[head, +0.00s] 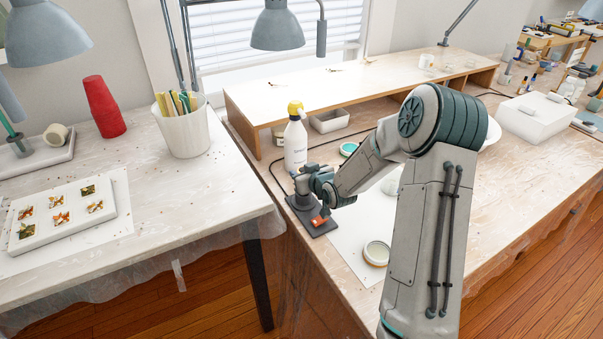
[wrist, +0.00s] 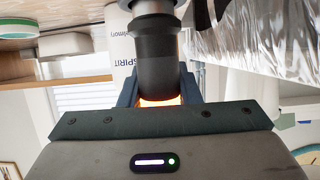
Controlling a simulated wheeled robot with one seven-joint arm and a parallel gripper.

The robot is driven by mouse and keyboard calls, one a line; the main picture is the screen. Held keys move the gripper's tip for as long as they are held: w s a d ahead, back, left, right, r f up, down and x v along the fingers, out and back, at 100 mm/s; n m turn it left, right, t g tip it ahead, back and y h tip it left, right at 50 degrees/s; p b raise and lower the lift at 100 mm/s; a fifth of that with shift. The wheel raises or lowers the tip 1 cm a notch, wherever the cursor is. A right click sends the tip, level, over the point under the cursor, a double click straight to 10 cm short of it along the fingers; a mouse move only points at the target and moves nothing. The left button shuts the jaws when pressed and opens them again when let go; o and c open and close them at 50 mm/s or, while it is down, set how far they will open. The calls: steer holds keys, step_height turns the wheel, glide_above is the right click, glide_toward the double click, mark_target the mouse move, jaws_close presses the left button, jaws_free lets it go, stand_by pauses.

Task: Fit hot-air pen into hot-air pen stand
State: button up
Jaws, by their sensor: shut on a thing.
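The hot-air pen (wrist: 157,58) shows in the wrist view as a dark grey cylinder with an orange band close to my gripper's palm. My gripper (wrist: 158,88) is shut on it, one finger on each side. In the head view my gripper (head: 306,182) is low over the hot-air pen stand (head: 317,226), which has a flat dark base at the table's left front edge. An orange piece shows just above the base. My wrist hides much of the stand and pen. I cannot tell whether the pen is seated.
A white spirit bottle (head: 295,146) with a yellow cap stands close behind my gripper. An open round tin (head: 376,252) sits on the white sheet to the right. A white tray (head: 330,121) is near the raised shelf (head: 290,96). The left table (head: 215,200) lies across a gap.

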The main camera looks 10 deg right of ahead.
steer(key=shift+f, duration=0.1)
steer(key=o, duration=1.1)
steer(key=shift+s, duration=0.1)
steer(key=s+d+r+m+g+h, duration=0.1)
steer(key=s+d+r+g+h, duration=0.15)
steer(key=s, duration=0.45)
steer(key=s+d+r+g+h, duration=0.1)
steer(key=s+r, duration=0.3)
steer(key=s, duration=0.3)
steer(key=s+d+r+m+g+h, duration=0.1)
steer(key=s+d+r+g+h, duration=0.1)
steer(key=s+r, duration=0.35)
steer(key=s+a+r+g, duration=0.1)
steer(key=s, duration=0.5)
steer(key=s+a+r+m+g+y+p, duration=0.1)
steer(key=s+a+g, duration=0.1)
steer(key=s, duration=0.4)
steer(key=s+a+r+g, duration=0.1)
steer(key=s+a, duration=0.1)
steer(key=s, duration=0.4)
steer(key=shift+s+r+m+g+p, duration=0.1)
steer(key=shift+r+m+g+p, duration=0.2)
steer(key=shift+r+m, duration=0.1)
